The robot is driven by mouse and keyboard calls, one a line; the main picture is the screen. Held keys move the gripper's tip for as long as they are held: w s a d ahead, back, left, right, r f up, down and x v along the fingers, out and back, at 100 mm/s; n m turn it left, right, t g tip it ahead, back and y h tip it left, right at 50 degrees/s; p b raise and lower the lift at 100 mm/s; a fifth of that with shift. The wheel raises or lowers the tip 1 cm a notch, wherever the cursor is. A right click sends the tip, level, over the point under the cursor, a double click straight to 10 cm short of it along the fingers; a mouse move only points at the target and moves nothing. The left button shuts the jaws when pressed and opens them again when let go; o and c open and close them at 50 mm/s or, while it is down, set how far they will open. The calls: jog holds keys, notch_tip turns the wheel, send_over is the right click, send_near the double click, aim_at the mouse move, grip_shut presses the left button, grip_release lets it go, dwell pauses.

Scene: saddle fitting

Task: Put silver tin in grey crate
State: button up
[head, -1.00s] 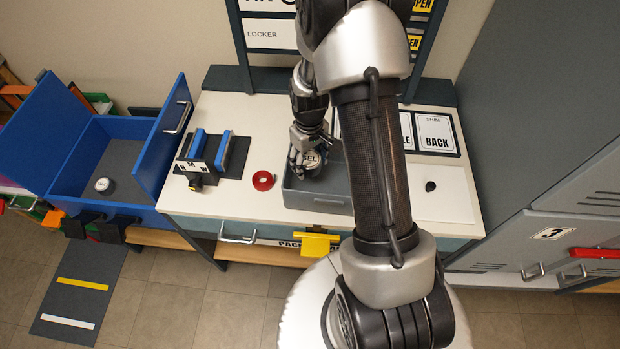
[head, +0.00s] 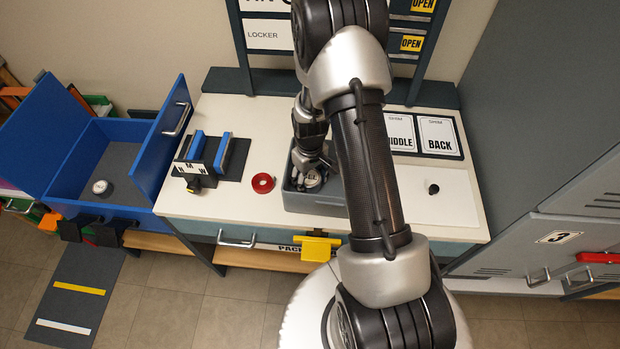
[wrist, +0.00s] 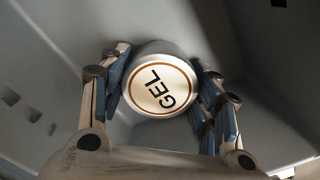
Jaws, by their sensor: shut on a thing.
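The silver tin (wrist: 160,88) has a white lid marked GEL with a brown ring. It sits between the two fingers of my gripper (wrist: 163,100), which is shut on it. In the head view the tin (head: 312,179) shows at the fingertips of my gripper (head: 309,172), inside the grey crate (head: 300,207). The crate's grey walls and floor (wrist: 52,60) surround the tin in the wrist view. I cannot tell whether the tin touches the crate floor. My arm hides the crate's right part.
A red ring (head: 263,183) and a blue-jawed fixture (head: 208,158) stand left of the crate. A blue box (head: 78,190) at far left holds a round white-topped item (head: 100,187). A small dark piece (head: 433,188) lies on a white sheet at right.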

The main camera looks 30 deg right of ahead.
jog(key=o, duration=0.9)
jog(key=shift+f, duration=0.1)
notch_tip(320, 180, up, 12)
jog(key=p, duration=0.4)
notch_tip(320, 180, up, 11)
jog(key=t, duration=0.1)
send_over(310, 177)
jog(key=s+a, duration=0.1)
jog(key=a, duration=0.2)
jog(key=s+a+r+t, duration=0.1)
jog(key=s+a+r, duration=0.1)
jog(key=s+r, duration=0.3)
jog(key=s+a+r+m+t, duration=0.1)
jog(key=s+a+r, duration=0.2)
jog(key=s+r, duration=0.3)
jog(key=s+a+r+t, duration=0.1)
jog(key=s+a+r, duration=0.2)
jog(key=s+r, duration=0.3)
jog(key=shift+s+a+m+t, duration=0.15)
jog(key=shift+s+m+t, duration=0.2)
jog(key=shift+s, duration=0.9)
